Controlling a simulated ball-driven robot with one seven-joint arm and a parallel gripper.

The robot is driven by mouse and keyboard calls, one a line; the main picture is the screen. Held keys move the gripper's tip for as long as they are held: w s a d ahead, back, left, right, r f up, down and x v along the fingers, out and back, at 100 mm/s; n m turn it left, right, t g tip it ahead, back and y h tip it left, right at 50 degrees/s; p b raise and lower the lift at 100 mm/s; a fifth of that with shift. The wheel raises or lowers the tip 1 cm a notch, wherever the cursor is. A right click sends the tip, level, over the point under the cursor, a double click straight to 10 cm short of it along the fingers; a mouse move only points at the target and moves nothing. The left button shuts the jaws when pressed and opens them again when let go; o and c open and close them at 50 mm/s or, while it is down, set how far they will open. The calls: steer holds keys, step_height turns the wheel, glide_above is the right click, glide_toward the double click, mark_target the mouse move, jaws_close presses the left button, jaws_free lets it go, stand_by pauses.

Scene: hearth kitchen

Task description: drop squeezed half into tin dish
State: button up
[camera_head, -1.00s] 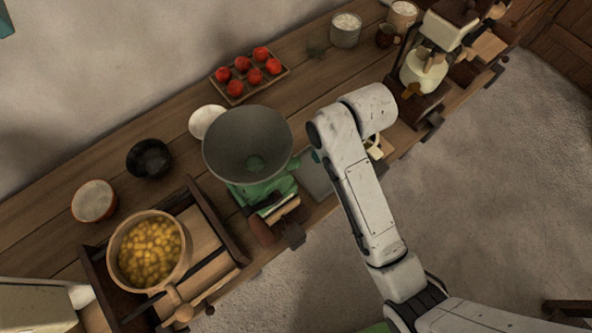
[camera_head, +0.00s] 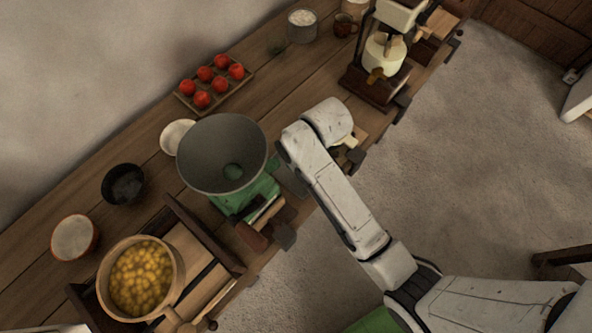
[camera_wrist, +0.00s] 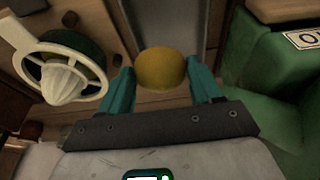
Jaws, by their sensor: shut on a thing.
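In the wrist view my gripper (camera_wrist: 162,78) has its teal fingers shut on a rounded yellow fruit half (camera_wrist: 160,64). Its cut face is not visible. A pale citrus reamer with a ring handle (camera_wrist: 72,78) lies to the left, apart from the held half. A grey flat-looking surface (camera_wrist: 178,14) shows beyond the half; I cannot tell whether it is the tin dish. In the head view my white arm reaches over the counter's front edge and hides the gripper and the half. Part of the pale reamer (camera_head: 349,143) shows beside the arm.
A green scale with a wide grey pan (camera_head: 222,150) stands close left of my arm; its green body (camera_wrist: 270,75) fills the wrist view's right. A pot of yellow pieces (camera_head: 141,280), bowls, a tray of red fruits (camera_head: 217,101) and a cream machine (camera_head: 384,52) also occupy the counter.

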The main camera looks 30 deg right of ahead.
steer(key=o, duration=1.3)
steer(key=shift+c, duration=0.2)
steer(key=shift+r, duration=0.35)
steer(key=v, duration=1)
steer(key=shift+s+b, duration=0.2)
steer(key=shift+b, duration=0.25)
steer(key=shift+d, duration=0.1)
steer(key=s+d+f+m+g+b, duration=0.1)
steer(key=s+d+f+m+b, duration=0.1)
steer(key=s+f, duration=0.4)
steer(key=s+d+f+m+h+b, duration=0.1)
steer(key=s+d+f, duration=0.3)
steer(key=s, duration=0.9)
step_height(320, 180, down, 4)
steer(key=shift+s+d+r+m+g+b, duration=0.15)
steer(key=shift+s+d+m+g+b, duration=0.2)
steer(key=shift+m+b, duration=0.4)
